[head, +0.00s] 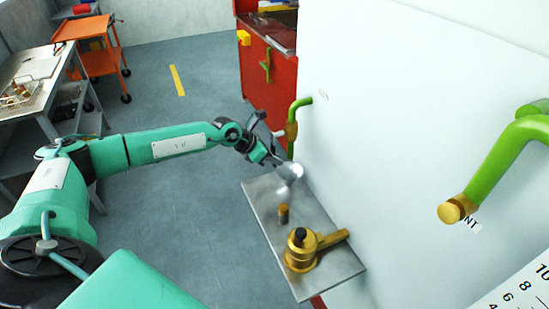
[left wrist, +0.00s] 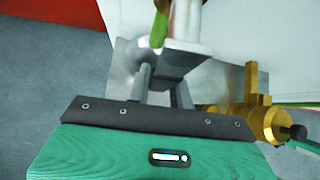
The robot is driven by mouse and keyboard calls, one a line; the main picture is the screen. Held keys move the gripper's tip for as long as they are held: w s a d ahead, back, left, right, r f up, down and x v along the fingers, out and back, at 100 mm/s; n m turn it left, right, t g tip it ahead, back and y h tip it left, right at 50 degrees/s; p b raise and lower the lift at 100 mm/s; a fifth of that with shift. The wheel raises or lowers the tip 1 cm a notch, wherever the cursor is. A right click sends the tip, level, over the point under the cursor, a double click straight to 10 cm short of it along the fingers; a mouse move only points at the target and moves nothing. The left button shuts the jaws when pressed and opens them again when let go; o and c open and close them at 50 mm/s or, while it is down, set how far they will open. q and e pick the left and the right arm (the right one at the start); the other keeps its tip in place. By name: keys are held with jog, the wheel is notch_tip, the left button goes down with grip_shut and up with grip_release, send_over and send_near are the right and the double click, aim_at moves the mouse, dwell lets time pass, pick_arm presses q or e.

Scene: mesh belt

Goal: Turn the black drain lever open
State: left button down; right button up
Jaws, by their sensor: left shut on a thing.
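My left gripper (head: 275,159) reaches in from the left, close to the white panel, below a green pipe (head: 301,102) with a brass fitting (head: 291,131). In the left wrist view its two grey fingers (left wrist: 163,84) are shut on a dark piece (left wrist: 174,61), which I take to be the black drain lever. A pale bar lies just beyond that piece. In the head view the gripper and wrist largely hide the lever, so its angle cannot be told. My right gripper is not in view.
A metal shelf (head: 257,187) juts from the white panel (head: 400,100). A brass valve (head: 301,255) with a black knob and a small brass post (head: 284,214) stand on it. A large green pipe (head: 497,155) is at right. Open floor lies left.

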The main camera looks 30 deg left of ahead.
pick_arm(q)
jog(key=c, duration=1.2)
grip_release()
jog(key=shift+c, duration=0.2)
jog(key=b+v, duration=0.4)
jog(key=v, duration=0.9)
jog(key=shift+s+r, duration=0.25)
jog(key=shift+r, duration=0.05)
jog(key=shift+a, duration=0.15)
